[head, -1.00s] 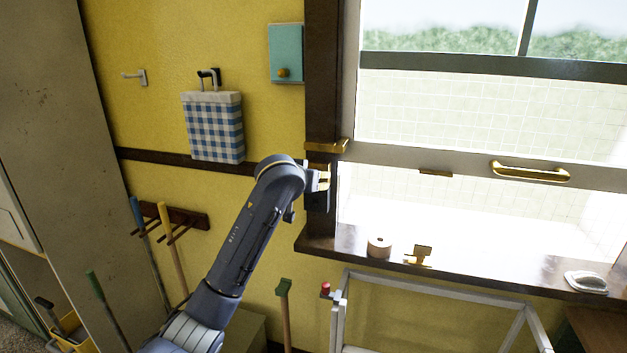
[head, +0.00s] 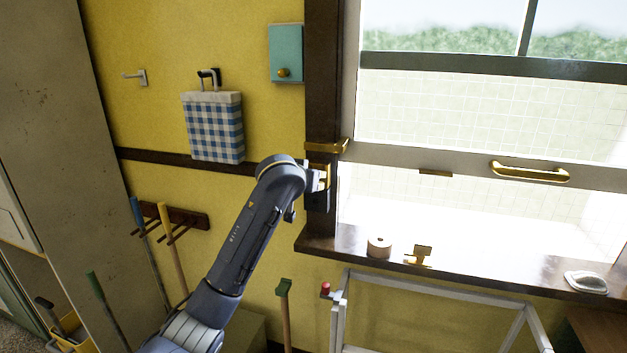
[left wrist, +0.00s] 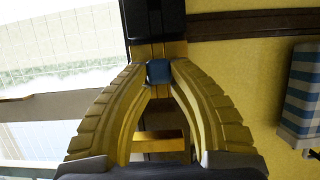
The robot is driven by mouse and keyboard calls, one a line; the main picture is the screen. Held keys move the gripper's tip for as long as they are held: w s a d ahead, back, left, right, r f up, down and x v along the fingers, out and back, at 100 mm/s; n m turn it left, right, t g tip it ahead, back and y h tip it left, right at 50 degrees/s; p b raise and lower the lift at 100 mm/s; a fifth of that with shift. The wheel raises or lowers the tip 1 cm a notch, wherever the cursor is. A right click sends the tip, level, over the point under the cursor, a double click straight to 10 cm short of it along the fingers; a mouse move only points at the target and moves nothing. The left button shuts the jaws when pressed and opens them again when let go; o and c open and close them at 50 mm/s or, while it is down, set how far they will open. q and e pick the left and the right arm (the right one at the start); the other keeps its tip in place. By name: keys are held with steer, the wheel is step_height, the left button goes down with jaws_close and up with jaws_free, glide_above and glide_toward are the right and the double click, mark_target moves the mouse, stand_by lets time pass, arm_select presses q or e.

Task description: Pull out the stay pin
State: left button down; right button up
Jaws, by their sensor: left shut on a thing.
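The stay pin has a blue head (left wrist: 158,72) that shows between my left fingertips in the left wrist view. It sits at a brass plate (left wrist: 144,52) on the dark window post. My left gripper (left wrist: 159,70) is shut on the blue head, with its yellow ribbed fingers bowed around it. In the head view my left gripper (head: 322,181) is at the post (head: 326,60), just below a brass bracket (head: 327,146). The pin is not clear there. The pin's shaft is hidden. My right gripper is in neither view.
The sash window (head: 460,165) with a brass handle (head: 530,172) is right of the post. A roll (head: 379,247) and a brass catch (head: 419,255) are on the sill. A checked bag (head: 214,128) hangs left. A white frame (head: 430,283) stands below the sill.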

arm_select(q)
steer(key=shift+s, duration=0.15)
stand_by(0.4)
steer(key=s+a, duration=0.2)
steer(key=s, duration=0.4)
stand_by(1.0)
stand_by(0.5)
